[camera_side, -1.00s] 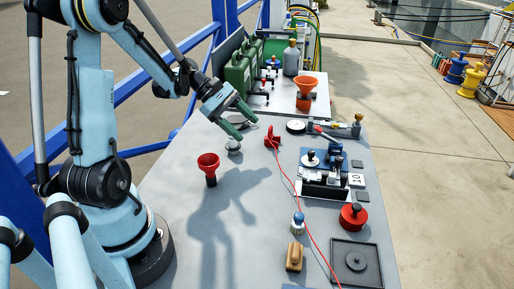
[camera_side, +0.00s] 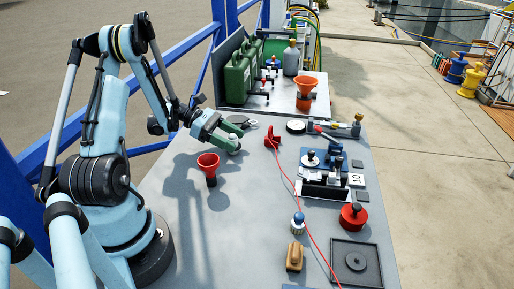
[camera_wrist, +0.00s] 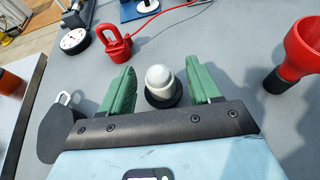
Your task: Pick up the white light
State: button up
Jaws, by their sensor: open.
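The white light (camera_wrist: 159,78) is a small white dome on a dark round base, standing upright on the grey table. In the wrist view it sits between the two green fingers of my gripper (camera_wrist: 160,88), with a gap visible on each side. My gripper is open and low, close to the light. In the side view my gripper (camera_side: 229,137) is at the light (camera_side: 233,144), which is partly hidden by the fingers.
A red funnel (camera_side: 208,163) stands close by, nearer the side camera. A red padlock-like piece (camera_wrist: 116,45) with a red cord lies beyond the light. A dark tag with a metal clip (camera_wrist: 62,132) lies beside my gripper. A round gauge (camera_wrist: 74,40) is farther off.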

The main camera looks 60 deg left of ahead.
jog(key=shift+x, duration=1.3)
jog(key=c, duration=1)
jog(key=shift+r, duration=0.1)
jog(key=shift+c, duration=0.2)
